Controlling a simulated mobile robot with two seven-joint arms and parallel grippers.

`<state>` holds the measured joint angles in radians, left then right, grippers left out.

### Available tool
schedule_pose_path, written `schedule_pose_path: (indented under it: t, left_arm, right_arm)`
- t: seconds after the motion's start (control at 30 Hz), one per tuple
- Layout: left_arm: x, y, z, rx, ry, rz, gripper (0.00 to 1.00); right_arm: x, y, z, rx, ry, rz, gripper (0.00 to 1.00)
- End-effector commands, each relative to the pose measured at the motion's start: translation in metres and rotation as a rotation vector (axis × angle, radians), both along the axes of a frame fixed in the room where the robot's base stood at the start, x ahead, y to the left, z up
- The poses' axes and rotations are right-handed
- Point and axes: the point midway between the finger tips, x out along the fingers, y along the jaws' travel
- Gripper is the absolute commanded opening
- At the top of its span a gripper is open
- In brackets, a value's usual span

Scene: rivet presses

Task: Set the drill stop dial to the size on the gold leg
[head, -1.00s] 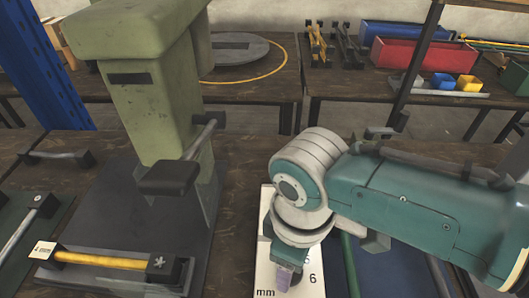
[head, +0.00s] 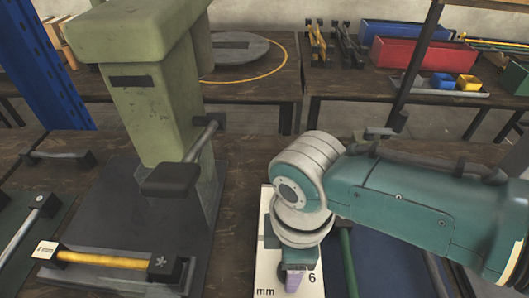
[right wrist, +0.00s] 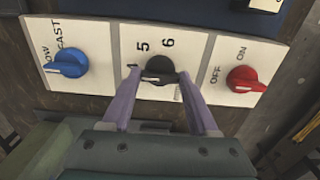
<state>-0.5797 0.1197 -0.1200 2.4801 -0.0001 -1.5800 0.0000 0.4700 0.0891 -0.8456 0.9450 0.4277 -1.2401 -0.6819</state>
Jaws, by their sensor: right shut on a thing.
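The gold leg (head: 105,260) lies at the lower left in the head view, with a white tag (head: 46,250) at its left end. The small print on the tag seems to read 4 mm. The drill stop dial (right wrist: 160,70) is a black knob on a white panel in the right wrist view, marked 5 and 6, with a partly covered 4 at its left. Its pale mark lies on its left part, toward the 4. My right gripper (right wrist: 160,88) is shut on the dial with its purple fingers; it also shows in the head view (head: 292,279). My left gripper is out of view.
A blue SLOW/FAST knob (right wrist: 66,62) is left of the dial and a red OFF/ON knob (right wrist: 246,79) is right of it. A green press (head: 155,100) stands at the left. A red bin (head: 422,54) is on the back table.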

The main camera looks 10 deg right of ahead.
Motion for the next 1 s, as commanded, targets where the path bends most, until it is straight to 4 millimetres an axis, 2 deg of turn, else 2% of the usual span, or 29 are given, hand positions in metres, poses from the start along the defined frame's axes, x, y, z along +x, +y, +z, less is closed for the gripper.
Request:
schedule_pose_path:
  t: [0.2,0.23,0.47,0.77,0.87,1.0]
  left_arm:
    - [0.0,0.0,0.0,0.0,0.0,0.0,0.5]
    - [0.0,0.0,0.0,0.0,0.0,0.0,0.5]
    - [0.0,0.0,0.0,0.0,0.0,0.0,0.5]
    - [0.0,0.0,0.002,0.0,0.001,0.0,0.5]
    - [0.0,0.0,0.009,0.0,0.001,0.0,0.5]
    - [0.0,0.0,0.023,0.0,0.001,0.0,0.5]
  right_arm:
    - [0.0,-0.001,-0.001,-0.002,0.0,0.004,0.04]
    - [0.0,-0.001,-0.001,-0.002,0.0,0.004,0.62]
    - [0.0,0.0,0.0,-0.001,-0.001,0.002,0.88]
    - [0.0,0.0,0.003,0.0,-0.001,0.001,0.9]
    - [0.0,0.0,0.015,0.001,-0.001,0.002,0.9]
    - [0.001,0.0,0.044,0.001,-0.003,0.002,0.9]
